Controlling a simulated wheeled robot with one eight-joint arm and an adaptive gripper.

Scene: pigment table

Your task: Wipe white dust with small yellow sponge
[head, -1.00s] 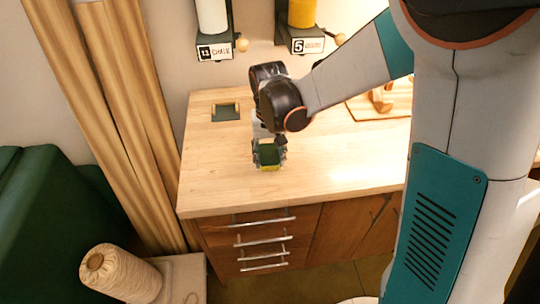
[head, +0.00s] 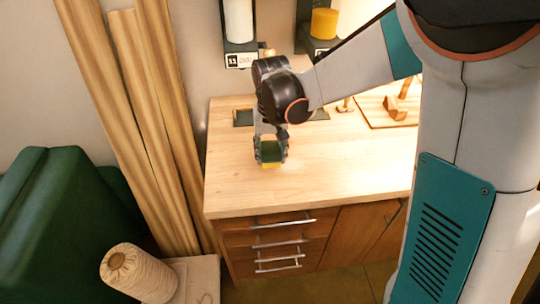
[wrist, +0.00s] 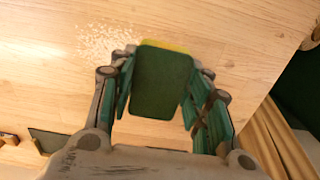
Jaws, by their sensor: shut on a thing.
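The small sponge (head: 270,153) has a dark green top face and a yellow underside. My gripper (head: 270,148) is shut on it, with fingers on both sides, low over the wooden table's left part. In the wrist view the sponge (wrist: 160,84) sits between the fingers, with its yellow edge showing at the far end. I cannot tell whether it touches the table. The white dust (wrist: 104,40) is a speckled patch on the wood, just beyond the sponge and to its left in the wrist view. I cannot make the dust out in the head view.
A dark holder plate (head: 243,117) lies at the table's back left. A wooden board (head: 390,118) with wooden pieces is at the back right. Dispensers with white (head: 238,20) and yellow (head: 324,22) cylinders hang on the wall. The tabletop (head: 310,180) in front is clear.

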